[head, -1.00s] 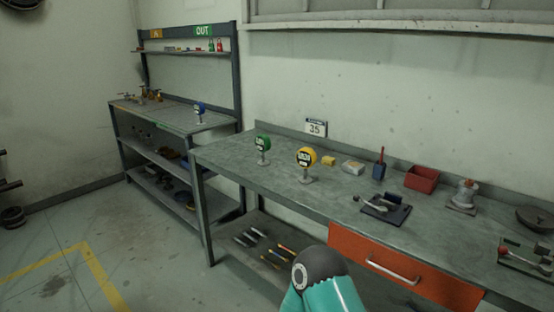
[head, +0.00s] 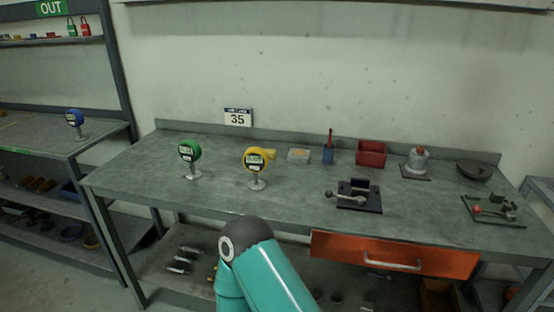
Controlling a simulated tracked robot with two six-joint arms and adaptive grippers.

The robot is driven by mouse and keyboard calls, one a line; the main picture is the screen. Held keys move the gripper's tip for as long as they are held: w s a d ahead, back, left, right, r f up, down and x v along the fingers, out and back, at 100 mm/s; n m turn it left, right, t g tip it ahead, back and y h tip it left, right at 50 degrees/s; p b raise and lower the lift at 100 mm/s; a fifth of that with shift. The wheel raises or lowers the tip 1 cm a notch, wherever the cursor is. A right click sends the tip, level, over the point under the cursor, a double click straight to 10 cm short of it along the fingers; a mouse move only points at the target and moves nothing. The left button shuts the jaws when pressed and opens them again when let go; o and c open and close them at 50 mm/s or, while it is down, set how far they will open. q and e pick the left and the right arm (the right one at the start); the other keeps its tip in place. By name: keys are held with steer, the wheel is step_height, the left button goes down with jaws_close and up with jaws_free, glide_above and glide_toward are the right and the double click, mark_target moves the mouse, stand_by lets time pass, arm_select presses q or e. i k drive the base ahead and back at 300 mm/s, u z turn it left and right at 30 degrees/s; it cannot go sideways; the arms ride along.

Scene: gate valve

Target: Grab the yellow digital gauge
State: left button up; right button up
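The yellow digital gauge (head: 256,162) stands upright on its small round base on the grey workbench (head: 290,210), left of the middle in the head view. A green gauge (head: 189,153) of the same kind stands to its left on the same bench. A teal arm link of mine with a dark grey joint rises from the bottom, in front of the bench and below the yellow gauge. Neither of my grippers shows in the head view. Nothing touches the yellow gauge.
Behind the gauge are a small yellow block (head: 270,153), a pale box (head: 299,156), a blue cup (head: 328,156) and a red bin (head: 371,153). A black fixture (head: 357,196) stands to the right. A blue gauge (head: 74,118) stands on the left bench. Clear bench surface surrounds the yellow gauge's front.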

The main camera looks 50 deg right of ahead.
mark_target(255, 156)
steer(key=z, duration=0.4)
steer(key=i, duration=0.85)
steer(key=z, duration=0.7)
steer(key=k, duration=0.75)
steer(key=z, duration=0.2)
steer(key=i, duration=0.8)
steer(key=u, duration=0.05)
